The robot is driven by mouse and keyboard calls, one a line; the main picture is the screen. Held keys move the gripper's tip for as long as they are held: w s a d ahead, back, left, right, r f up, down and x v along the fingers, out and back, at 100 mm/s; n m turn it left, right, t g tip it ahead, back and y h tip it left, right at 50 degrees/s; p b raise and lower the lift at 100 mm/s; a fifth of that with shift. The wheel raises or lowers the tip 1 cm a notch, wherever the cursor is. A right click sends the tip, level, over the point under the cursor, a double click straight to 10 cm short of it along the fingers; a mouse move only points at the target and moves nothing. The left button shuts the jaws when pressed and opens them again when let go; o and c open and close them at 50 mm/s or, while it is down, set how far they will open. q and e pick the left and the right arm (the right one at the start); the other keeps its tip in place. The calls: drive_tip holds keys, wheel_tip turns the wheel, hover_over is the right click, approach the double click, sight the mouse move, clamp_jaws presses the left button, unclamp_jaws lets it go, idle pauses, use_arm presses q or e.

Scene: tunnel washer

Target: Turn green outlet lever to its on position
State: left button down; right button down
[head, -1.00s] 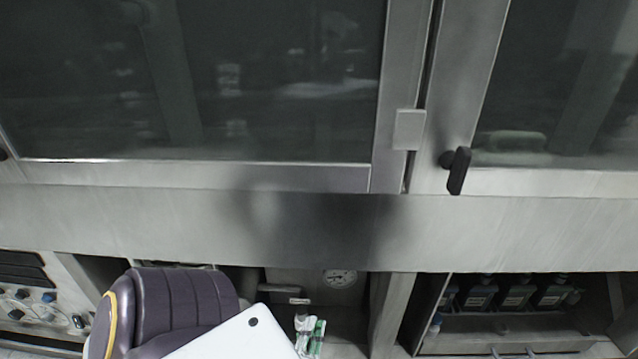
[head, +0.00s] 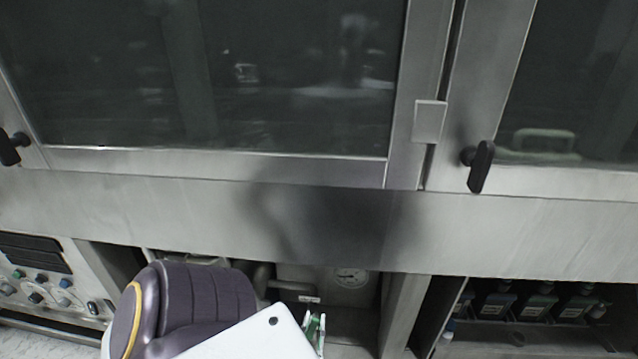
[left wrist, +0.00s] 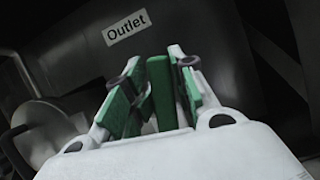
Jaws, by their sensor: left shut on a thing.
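The green outlet lever (left wrist: 161,88) shows in the left wrist view as a green upright bar below a white "Outlet" label (left wrist: 126,27). My left gripper (left wrist: 160,84) has one finger on each side of the lever and is shut on it. The fingers are white with green inner pads. In the head view my left gripper (head: 315,331) is at the bottom centre, inside the low opening under the machine's front panel; the lever cannot be told apart there. My right gripper is not in view.
A round gauge (head: 350,277) is behind and right of the gripper. A steel post (head: 405,310) bounds the opening on the right, with dark bottles (head: 535,302) beyond it. A control panel (head: 45,275) is at left. Glass doors with black handles (head: 480,166) are above.

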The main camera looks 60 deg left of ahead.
use_arm(q)
drive_tip(key=shift+s+a+f+n+g+y, duration=0.1)
drive_tip(key=shift+s+a+n+g+y, duration=0.2)
drive_tip(key=shift+s+n, duration=0.25)
drive_tip(key=shift+s+a+f+n+g+y, duration=0.1)
drive_tip(key=shift+s+a+n+g+y, duration=0.15)
drive_tip(key=shift+n, duration=0.5)
drive_tip(key=c, duration=1.3)
unclamp_jaws()
drive_tip(key=shift+d, duration=0.1)
drive_tip(key=shift+v, duration=3.6)
